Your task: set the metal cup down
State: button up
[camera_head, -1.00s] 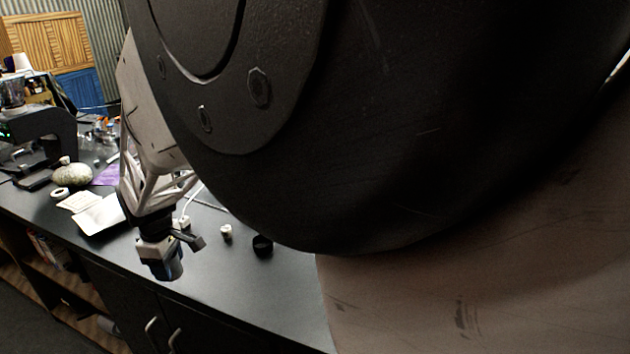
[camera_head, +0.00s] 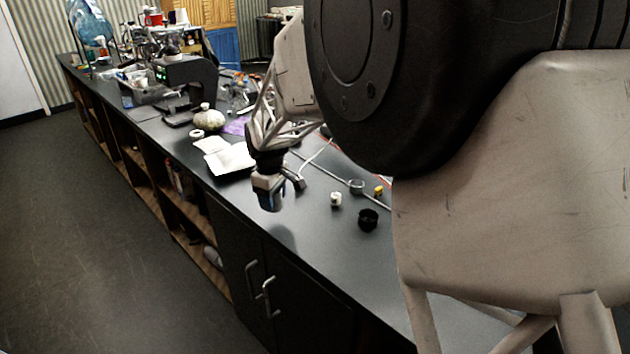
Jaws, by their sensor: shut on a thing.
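My gripper (camera_head: 272,184) is at the end of my arm, over the front part of the black counter (camera_head: 315,255). It is shut on the metal cup (camera_head: 271,202), a small dark, shiny piece showing below the jaws. The cup seems held above the counter, with a dark shadow on the surface below it. My gripper hides the cup's upper part.
Right of my gripper are a small white item (camera_head: 336,199), a black round cup (camera_head: 368,219) and a small yellow item (camera_head: 378,191). White papers (camera_head: 228,157) lie behind it to the left. The counter's front middle is clear.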

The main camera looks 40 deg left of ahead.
jog(key=shift+w+a+f, duration=0.1)
jog(key=shift+w+a, duration=0.45)
jog(key=shift+a, duration=0.5)
jog(key=shift+w+a+f, duration=0.1)
jog(key=shift+w+a, duration=0.4)
jog(key=shift+a, duration=0.55)
jog(key=shift+w+a+f, duration=0.1)
jog(key=shift+w+a, duration=0.45)
jog(key=shift+a, duration=0.5)
jog(key=shift+f, duration=0.1)
jog(key=shift+f, duration=1.65)
jog(key=shift+f, duration=0.15)
jog(key=o, duration=0.9)
jog(key=shift+o, duration=0.2)
notch_tip(320, 180, up, 12)
